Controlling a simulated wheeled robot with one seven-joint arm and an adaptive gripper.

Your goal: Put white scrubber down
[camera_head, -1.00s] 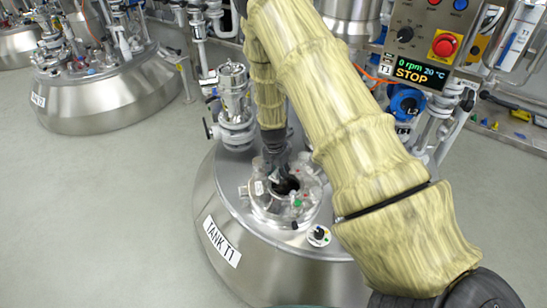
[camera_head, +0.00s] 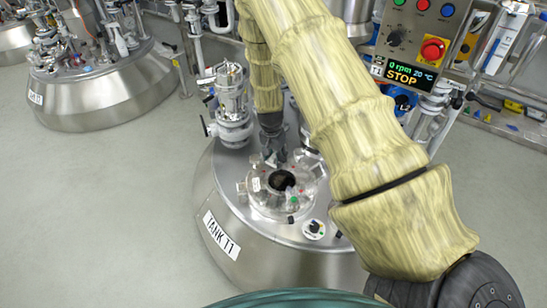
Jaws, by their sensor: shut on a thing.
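My gripper (camera_head: 275,157) points down at the far side of the round open port (camera_head: 283,181) on top of tank T1 (camera_head: 228,205). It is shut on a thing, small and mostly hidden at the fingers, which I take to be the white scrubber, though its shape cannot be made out. The dark port opening shows clearly in front of the fingers. I cannot tell whether the held thing touches the port's rim.
White valve fittings (camera_head: 232,120) stand close left of my gripper. A control panel (camera_head: 412,60) with a red stop button is at upper right. Another steel tank (camera_head: 95,95) stands at left. The grey floor (camera_head: 110,220) between is clear. A green curved surface (camera_head: 290,298) shows at the bottom.

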